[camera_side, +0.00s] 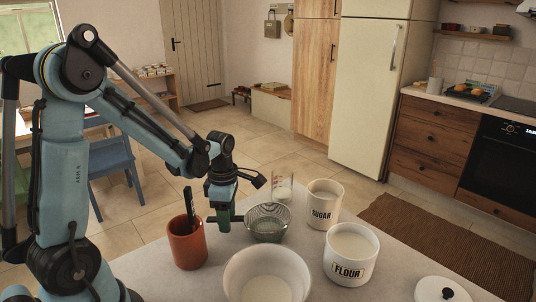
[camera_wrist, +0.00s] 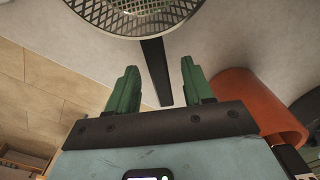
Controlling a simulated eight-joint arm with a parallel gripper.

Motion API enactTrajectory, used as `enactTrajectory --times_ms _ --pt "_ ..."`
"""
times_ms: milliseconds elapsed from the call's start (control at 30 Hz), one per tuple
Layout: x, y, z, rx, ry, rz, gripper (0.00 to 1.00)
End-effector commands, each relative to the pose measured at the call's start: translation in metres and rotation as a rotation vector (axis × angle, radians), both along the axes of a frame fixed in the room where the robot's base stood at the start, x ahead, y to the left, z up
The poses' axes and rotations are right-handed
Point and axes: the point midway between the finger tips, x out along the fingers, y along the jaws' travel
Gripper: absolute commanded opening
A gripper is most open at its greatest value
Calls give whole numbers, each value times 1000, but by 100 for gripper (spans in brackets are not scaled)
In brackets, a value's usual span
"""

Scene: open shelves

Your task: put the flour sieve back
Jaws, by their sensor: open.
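The flour sieve (camera_side: 268,222), a round mesh bowl with a dark rim, is on the counter behind the big white bowl. In the wrist view the sieve (camera_wrist: 145,14) is at the top edge, its flat black handle pointing down the picture. My gripper (camera_side: 224,218) is just left of the sieve, low over the counter. In the wrist view my gripper (camera_wrist: 160,78) is open, its two green fingers apart on either side of the handle. I cannot tell if they touch it. The flour canister (camera_side: 350,254) stands open at the right with white contents.
An orange-red crock (camera_side: 187,244) holding a dark utensil stands close left of my gripper. A large white bowl (camera_side: 266,276) is in front. The sugar canister (camera_side: 324,203) and a clear measuring cup (camera_side: 283,188) stand behind. A white lid (camera_side: 442,290) lies front right.

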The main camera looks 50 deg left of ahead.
Motion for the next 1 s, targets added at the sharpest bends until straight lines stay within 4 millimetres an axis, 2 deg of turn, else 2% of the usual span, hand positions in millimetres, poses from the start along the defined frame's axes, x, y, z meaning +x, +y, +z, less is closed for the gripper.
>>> enactTrajectory --times_ms 167,700,1000 --pt "0 0 19 0 0 0 51" --pt "0 0 100 0 0 0 51" --pt "0 0 119 0 0 0 51"
